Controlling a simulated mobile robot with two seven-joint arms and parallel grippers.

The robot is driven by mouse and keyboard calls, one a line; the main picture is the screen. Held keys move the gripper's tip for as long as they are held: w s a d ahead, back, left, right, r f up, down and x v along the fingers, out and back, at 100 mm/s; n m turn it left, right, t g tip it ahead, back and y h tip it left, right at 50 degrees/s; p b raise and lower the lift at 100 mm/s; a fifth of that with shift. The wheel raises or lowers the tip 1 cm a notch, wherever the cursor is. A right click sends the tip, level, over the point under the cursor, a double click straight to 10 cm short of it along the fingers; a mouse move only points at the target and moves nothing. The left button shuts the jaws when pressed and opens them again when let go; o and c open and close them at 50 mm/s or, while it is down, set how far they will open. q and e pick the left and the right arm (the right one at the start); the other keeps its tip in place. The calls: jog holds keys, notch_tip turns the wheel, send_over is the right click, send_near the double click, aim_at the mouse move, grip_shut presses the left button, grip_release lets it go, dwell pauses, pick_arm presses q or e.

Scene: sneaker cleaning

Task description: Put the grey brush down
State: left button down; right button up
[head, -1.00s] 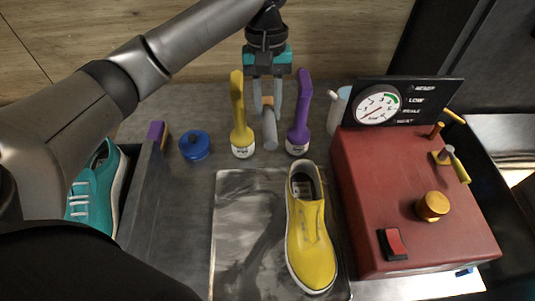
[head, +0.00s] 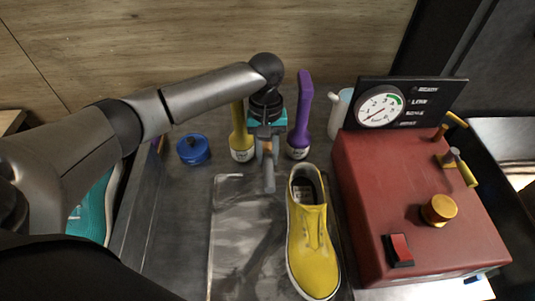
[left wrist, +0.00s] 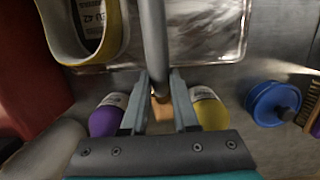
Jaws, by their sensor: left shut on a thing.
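My left gripper (head: 266,152) is shut on the grey brush (head: 269,178). In the head view it hangs between the yellow brush (head: 240,138) and the purple brush (head: 302,115), and the grey end overlaps the back edge of the mat (head: 232,225). In the left wrist view, the gripper's fingers (left wrist: 158,84) hold the brush, and its grey handle (left wrist: 153,35) runs away from me; a tan part shows between the fingers. I cannot tell whether the brush touches the surface below. My right gripper is not in view.
A yellow shoe (head: 312,245) stands on the mat's right side. A red machine with a gauge (head: 405,180) is at right, with a white bottle (head: 338,115) behind it. A blue round pot (head: 193,149) and a teal shoe (head: 92,210) are at left. The mat's left part is clear.

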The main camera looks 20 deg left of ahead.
pick_arm(q)
jog(key=shift+f, duration=0.1)
jog(key=c, duration=0.7)
grip_release()
